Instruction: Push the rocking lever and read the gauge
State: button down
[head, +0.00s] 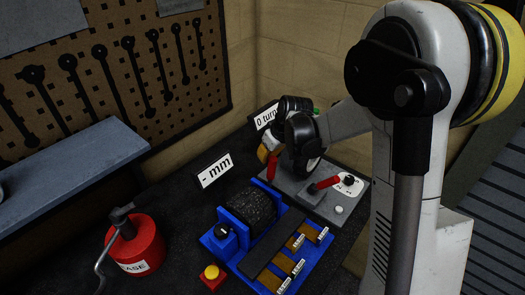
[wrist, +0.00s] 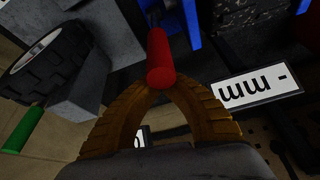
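A red lever handle (wrist: 160,58) stands in the middle of the wrist view, its round end at my fingertips. My gripper's (wrist: 161,92) two brown ridged fingers come together at that end and look shut, with no clear gap between the tips. I cannot tell whether they touch the handle. In the head view my gripper (head: 265,154) is low at the back of the bench. A second red lever (head: 324,184) sits on a grey plate in front of it. The gauge sign (head: 214,171) reads "- mm"; it also shows upside down in the wrist view (wrist: 257,85).
A blue jack frame (head: 222,245) with a black roller (head: 247,207) stands mid-bench. A red grease can (head: 136,246) and a yellow button (head: 211,271) are in front. A "0 turn" sign (head: 265,118) is behind my gripper. A tyre (wrist: 47,62) and green handle (wrist: 24,130) lie left.

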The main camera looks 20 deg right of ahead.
jog(key=shift+s+f, duration=0.1)
jog(key=shift+s, duration=0.1)
jog(key=shift+s+d, duration=0.1)
jog(key=shift+d, duration=0.05)
jog(key=s+d+f+t+y+b, duration=0.2)
jog(key=s+d+t+b, duration=0.2)
jog(key=s+b, duration=0.3)
jog(key=shift+s+d+y+b, duration=0.4)
jog(key=shift+d+b, duration=0.15)
dwell(0.6)
